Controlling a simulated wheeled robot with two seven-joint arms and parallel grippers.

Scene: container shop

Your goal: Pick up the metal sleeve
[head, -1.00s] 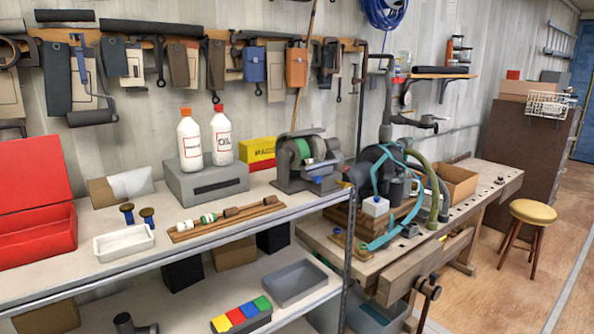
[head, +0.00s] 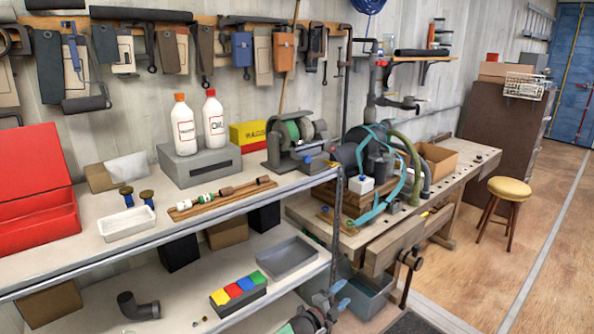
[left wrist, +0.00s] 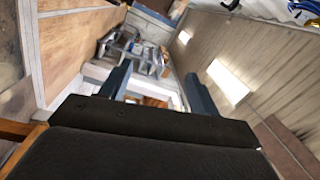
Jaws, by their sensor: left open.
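I cannot make out a metal sleeve for certain. A dark grey elbow-shaped pipe piece (head: 138,306) lies on the lower shelf in the head view, and a tiny pale item (head: 200,321) lies to its right, too small to identify. My left gripper (head: 340,297) shows at the bottom of the head view, in front of the shelf's right end, with bluish fingertips. In the left wrist view my left gripper (left wrist: 158,88) has its two dark fingers wide apart with nothing between them. My right gripper is not in view.
The upper shelf (head: 260,200) holds a red box (head: 38,232), a white tray (head: 127,224), a wooden peg rack (head: 222,198), bottles and a grinder. The lower shelf holds a grey tray (head: 283,258) and a coloured block set (head: 238,288). A workbench (head: 385,242) stands to the right.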

